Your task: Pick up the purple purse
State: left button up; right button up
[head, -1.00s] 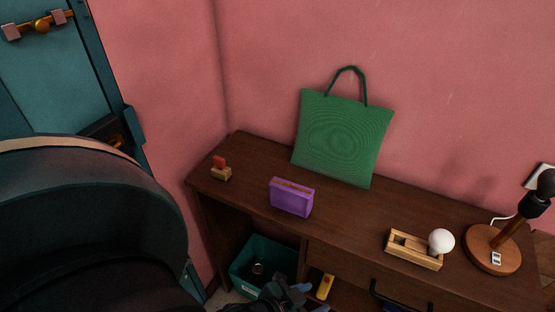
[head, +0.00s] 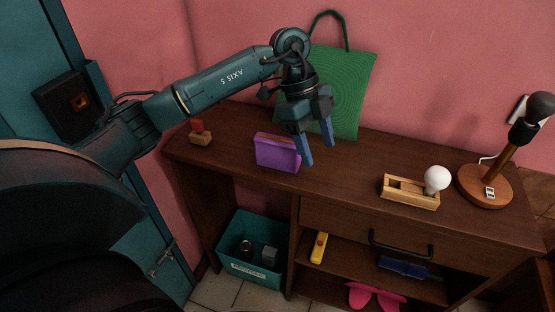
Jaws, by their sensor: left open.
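The purple purse (head: 276,153) stands upright on the dark wooden desk top (head: 345,165), toward its left part. It is a small boxy purse with a brownish top edge. My left gripper (head: 318,155) is in the head view with its two blue fingers apart and pointing down. It is just right of the purse and appears to be above the desk, with nothing between the fingers. One finger overlaps the purse's right end in the picture; I cannot tell whether they touch. My right gripper is not in view.
A green tote bag (head: 345,85) leans on the wall behind my gripper. A stamp-like block (head: 200,133) stands left of the purse. A wooden holder (head: 408,192) with a white ball (head: 437,179) and a lamp (head: 487,187) are at right. A teal bin (head: 235,262) is below.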

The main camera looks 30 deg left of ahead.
aim_at(278, 152)
pick_arm(q)
jog(key=a+r+n+y, duration=0.1)
jog(key=a, duration=0.2)
jog(key=w+a+r+n+y, duration=0.1)
jog(key=a+n+y, duration=0.1)
jog(key=a, duration=0.1)
jog(key=a+r+n+y, duration=0.1)
jog(key=a+r, duration=0.1)
jog(key=a, duration=0.2)
jog(key=shift+w+a+t+y+b, duration=0.1)
jog(key=shift+w+t+y+b, duration=0.05)
jog(key=shift+t+y+b, duration=0.15)
jog(key=shift+a+f+n, duration=0.25)
jog(key=shift+f+n, duration=0.05)
jog(key=shift+f, duration=0.05)
notch_tip(278, 152, down, 7)
jog(key=shift+r, duration=0.2)
jog(key=f, duration=0.4)
jog(key=shift+d+f, duration=0.3)
jog(key=shift+f, duration=0.45)
jog(key=shift+w, duration=0.1)
jog(key=c, duration=1.1)
jog(key=shift+c, duration=0.2)
